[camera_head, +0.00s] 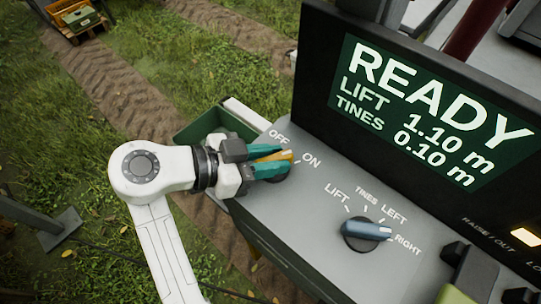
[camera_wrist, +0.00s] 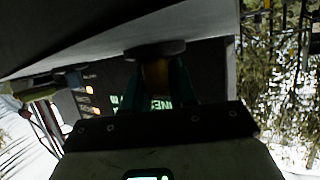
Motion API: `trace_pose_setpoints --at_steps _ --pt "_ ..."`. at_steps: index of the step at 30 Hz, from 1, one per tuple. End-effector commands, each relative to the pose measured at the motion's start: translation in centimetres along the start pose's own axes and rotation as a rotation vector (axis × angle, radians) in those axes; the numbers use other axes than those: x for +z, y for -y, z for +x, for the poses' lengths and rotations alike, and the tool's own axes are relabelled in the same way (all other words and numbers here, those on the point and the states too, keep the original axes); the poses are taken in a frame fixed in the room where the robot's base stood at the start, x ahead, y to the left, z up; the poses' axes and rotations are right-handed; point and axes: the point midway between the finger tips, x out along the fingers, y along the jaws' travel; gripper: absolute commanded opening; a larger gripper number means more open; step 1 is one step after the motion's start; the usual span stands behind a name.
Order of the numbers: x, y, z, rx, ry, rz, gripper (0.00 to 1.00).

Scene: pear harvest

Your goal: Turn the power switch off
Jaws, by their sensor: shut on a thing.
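The power switch (camera_head: 283,156) is a yellow handle on a dark round base on the grey control panel (camera_head: 318,213). The labels OFF and ON stand above and to the right of it. The handle points right, toward ON. My gripper (camera_head: 276,163) has teal fingers, one on each side of the handle, and is shut on it. In the wrist view the yellow handle (camera_wrist: 155,74) shows between the fingers, under the dark round base (camera_wrist: 155,50). The fingers hide part of the handle and base.
A screen (camera_head: 430,110) behind the panel reads READY, LIFT 1.10 m, TINES 0.10 m. A blue selector knob (camera_head: 368,232) sits to the right of the switch, pointing to RIGHT. A green bin (camera_head: 215,130) stands behind my gripper. Grass and dirt tracks lie beyond.

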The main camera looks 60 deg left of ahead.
Motion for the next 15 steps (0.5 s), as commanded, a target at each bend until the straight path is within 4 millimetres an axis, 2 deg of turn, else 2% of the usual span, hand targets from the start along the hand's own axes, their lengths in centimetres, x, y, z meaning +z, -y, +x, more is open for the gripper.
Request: trace_pose_setpoints --at_steps 15 --pt "-0.05 -0.44 0.12 -0.369 -0.001 -0.149 0.00"
